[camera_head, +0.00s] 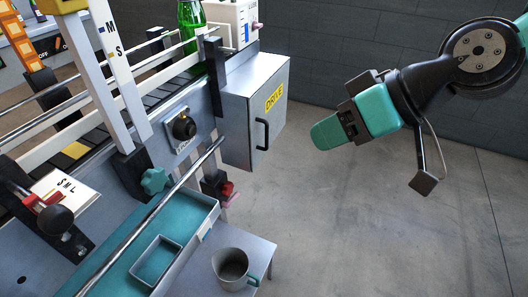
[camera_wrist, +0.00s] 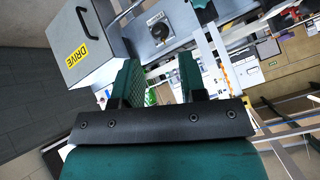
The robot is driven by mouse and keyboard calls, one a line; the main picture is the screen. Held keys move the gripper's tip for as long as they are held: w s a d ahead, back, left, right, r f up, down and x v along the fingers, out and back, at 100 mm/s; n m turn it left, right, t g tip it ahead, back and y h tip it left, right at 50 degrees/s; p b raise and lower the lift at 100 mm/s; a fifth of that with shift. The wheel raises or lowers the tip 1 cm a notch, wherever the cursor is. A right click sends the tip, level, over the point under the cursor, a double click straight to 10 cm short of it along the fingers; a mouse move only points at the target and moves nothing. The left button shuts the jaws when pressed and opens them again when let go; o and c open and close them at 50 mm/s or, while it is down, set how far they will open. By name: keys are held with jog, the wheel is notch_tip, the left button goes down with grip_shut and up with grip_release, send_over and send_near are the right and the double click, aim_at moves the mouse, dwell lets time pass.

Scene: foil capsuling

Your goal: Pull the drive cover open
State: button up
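The drive cover (camera_head: 238,125) is a grey box front with a yellow DRIVE label and appears shut. Its black bar handle (camera_head: 262,134) stands upright on the face. In the wrist view the cover (camera_wrist: 98,62) is at the upper left, with the handle (camera_wrist: 83,20) near the top edge. My gripper (camera_head: 318,133) is to the right of the cover in the head view, apart from the handle and touching nothing. In the wrist view its two green fingers (camera_wrist: 160,68) are spread with an empty gap between them.
A black knob (camera_head: 184,127) is on the panel left of the cover. A long metal rail (camera_head: 160,205) runs below. A teal tray (camera_head: 157,262) and a grey mug (camera_head: 232,268) are lower down. A green bottle (camera_head: 190,22) stands behind. The floor to the right is clear.

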jog(key=w+a+f+t+y+b, duration=0.2)
jog(key=w+f+t+b, duration=0.1)
jog(key=w+f+b, duration=0.5)
jog(key=w+a+f+t+y+b, duration=0.1)
jog(key=w+a+f+t+b, duration=0.1)
jog(key=w+f+b, duration=0.6)
jog(key=m+t+h+b, duration=0.1)
jog(key=m+t+b, duration=0.1)
jog(key=t+b, duration=0.4)
send_near(267, 134)
jog(key=shift+t, duration=0.3)
jog(key=p+x, duration=0.1)
jog(key=x, duration=0.2)
jog(key=p+x, duration=0.1)
jog(key=x, duration=0.3)
jog(key=p+x, duration=0.1)
jog(key=x, duration=0.2)
jog(key=shift+w+a+f+p, duration=0.2)
jog(key=shift+w+f+p, duration=0.1)
grip_shut()
